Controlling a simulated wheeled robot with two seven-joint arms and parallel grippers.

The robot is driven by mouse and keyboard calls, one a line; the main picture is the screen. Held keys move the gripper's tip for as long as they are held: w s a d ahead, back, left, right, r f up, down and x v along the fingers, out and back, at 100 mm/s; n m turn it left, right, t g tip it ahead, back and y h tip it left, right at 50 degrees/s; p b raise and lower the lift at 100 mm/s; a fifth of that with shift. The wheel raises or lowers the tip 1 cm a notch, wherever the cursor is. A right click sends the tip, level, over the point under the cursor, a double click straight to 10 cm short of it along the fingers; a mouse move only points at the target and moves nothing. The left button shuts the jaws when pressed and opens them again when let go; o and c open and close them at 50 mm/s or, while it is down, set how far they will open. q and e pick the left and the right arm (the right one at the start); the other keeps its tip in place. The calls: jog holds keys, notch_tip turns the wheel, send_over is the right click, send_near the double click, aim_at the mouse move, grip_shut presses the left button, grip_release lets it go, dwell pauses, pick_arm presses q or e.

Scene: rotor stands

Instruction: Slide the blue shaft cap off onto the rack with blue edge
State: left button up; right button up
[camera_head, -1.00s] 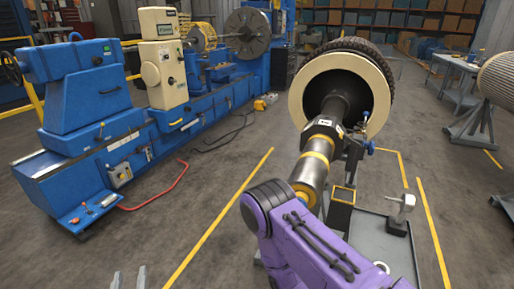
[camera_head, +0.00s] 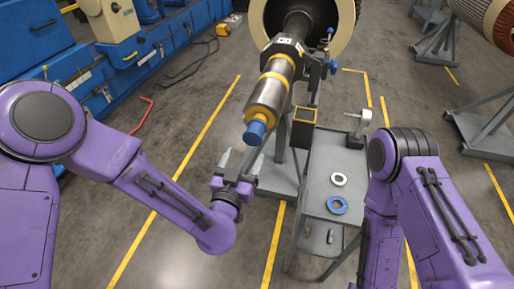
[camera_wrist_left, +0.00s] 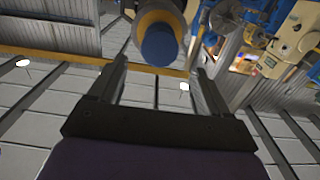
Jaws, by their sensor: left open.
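The blue shaft cap (camera_head: 256,131) sits on the near end of the steel shaft (camera_head: 268,94), beside a yellow band. It also shows in the left wrist view (camera_wrist_left: 159,46), above and beyond the fingertips. My left gripper (camera_head: 236,162) is just below the cap in the head view. Its two fingers (camera_wrist_left: 160,72) are apart with nothing between them. I cannot make out a rack with a blue edge; a small dark box with a yellow edge (camera_head: 304,116) stands right of the shaft. My right gripper is out of view, though my right arm shows.
A grey cart (camera_head: 316,170) stands right of the shaft. It carries a white ring (camera_head: 338,179), a blue ring (camera_head: 337,205) and a grey-white device (camera_head: 359,124). The shaft's stand (camera_head: 283,179) is behind my left gripper.

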aim_at(252, 139)
pick_arm(q)
jog(key=x, duration=0.8)
jog(key=shift+w, duration=0.25)
jog(key=shift+d, duration=0.1)
jog(key=c, duration=0.8)
jog(key=shift+r, duration=0.1)
jog(key=v, duration=0.8)
